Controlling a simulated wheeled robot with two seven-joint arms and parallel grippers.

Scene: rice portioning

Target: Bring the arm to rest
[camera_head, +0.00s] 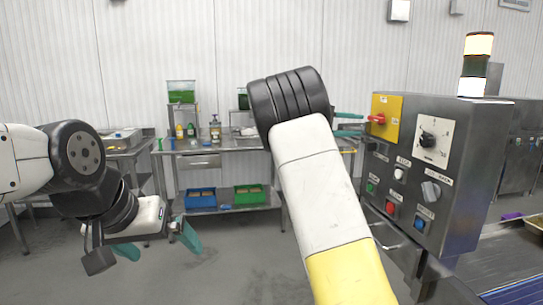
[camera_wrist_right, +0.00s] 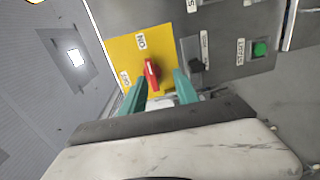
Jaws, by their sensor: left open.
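My left gripper (camera_head: 161,250) hangs low at the left, its two teal fingers apart and nothing seen between them. My right gripper (camera_head: 350,125) is mostly behind my right arm, its teal fingers reaching toward the control box (camera_head: 455,145). In the right wrist view its two teal fingers (camera_wrist_right: 160,84) are apart, with the red rotary switch (camera_wrist_right: 152,74) on its yellow plate (camera_wrist_right: 125,47) just beyond the tips. The red switch also shows in the head view (camera_head: 377,119). I cannot tell whether the fingers touch it.
A signal light (camera_head: 478,65) stands on the control box, lit at top and bottom. A conveyor (camera_head: 480,265) runs at lower right. At the back, a steel table (camera_head: 215,147) holds bottles, with blue (camera_head: 200,199) and green (camera_head: 250,195) bins below. The floor between is clear.

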